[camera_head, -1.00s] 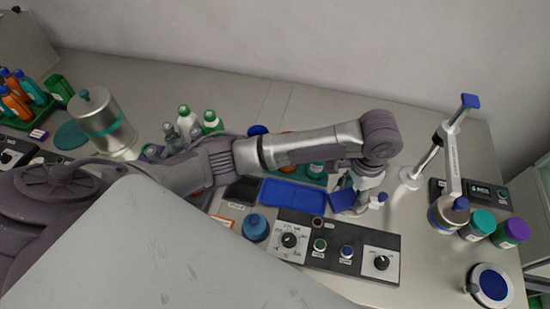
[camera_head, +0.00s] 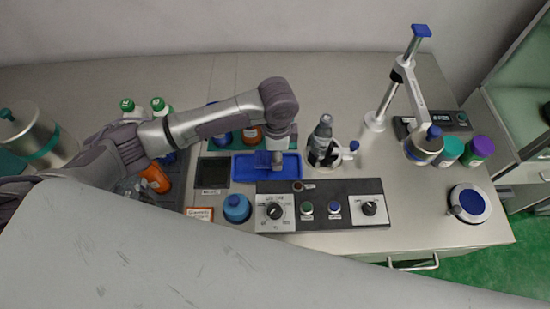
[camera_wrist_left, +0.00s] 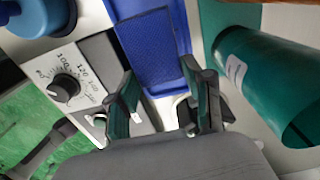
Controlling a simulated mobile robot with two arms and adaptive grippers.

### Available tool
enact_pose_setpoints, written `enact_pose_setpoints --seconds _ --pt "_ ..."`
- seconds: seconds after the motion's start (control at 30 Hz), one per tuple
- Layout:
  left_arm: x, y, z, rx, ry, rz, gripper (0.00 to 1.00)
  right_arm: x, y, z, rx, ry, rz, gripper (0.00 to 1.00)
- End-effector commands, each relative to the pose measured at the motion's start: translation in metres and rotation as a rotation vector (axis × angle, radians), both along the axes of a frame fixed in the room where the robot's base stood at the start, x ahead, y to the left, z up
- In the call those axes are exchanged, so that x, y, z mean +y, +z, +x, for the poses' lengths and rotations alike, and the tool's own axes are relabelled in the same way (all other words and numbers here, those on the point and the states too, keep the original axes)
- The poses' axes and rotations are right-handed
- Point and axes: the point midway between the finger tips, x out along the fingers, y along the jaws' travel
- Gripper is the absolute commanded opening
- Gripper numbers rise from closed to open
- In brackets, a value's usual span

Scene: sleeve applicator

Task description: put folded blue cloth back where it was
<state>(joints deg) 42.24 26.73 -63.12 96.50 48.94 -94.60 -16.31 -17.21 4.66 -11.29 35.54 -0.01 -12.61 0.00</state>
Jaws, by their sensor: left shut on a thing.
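My left gripper (camera_head: 277,160) is over the shallow blue tray (camera_head: 295,176), pointing down. Whether the cloth touches the tray floor I cannot tell. My right gripper is not in view.
A control panel (camera_head: 338,191) with knobs lies in front of the tray. A blue jar (camera_head: 237,207) and a black pad (camera_head: 213,172) are left. An upright white arm stand (camera_head: 373,138) rises further right.

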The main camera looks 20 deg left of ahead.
Motion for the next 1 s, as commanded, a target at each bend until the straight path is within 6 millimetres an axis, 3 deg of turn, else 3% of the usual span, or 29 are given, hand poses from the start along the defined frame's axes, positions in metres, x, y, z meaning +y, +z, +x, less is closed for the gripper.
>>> enact_pose_setpoints --seconds 0.13,0.37,0.77,0.8,0.83,1.0 --pt "0.004 -0.011 -0.001 0.002 0.001 0.001 0.27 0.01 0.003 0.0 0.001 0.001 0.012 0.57" --pt "0.004 -0.04 0.0 0.002 0.0 0.002 0.27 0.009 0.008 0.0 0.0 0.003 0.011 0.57" --pt "0.004 -0.046 0.0 0.0 0.001 0.0 0.27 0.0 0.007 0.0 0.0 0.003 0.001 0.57" --pt "0.003 -0.045 0.0 -0.001 0.0 0.0 0.58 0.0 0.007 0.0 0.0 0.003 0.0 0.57" --pt "0.004 -0.045 0.0 0.0 0.0 0.0 0.62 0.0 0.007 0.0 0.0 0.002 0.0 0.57" --pt "0.004 -0.045 0.0 -0.001 0.0 0.0 0.62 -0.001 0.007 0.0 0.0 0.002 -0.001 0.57"
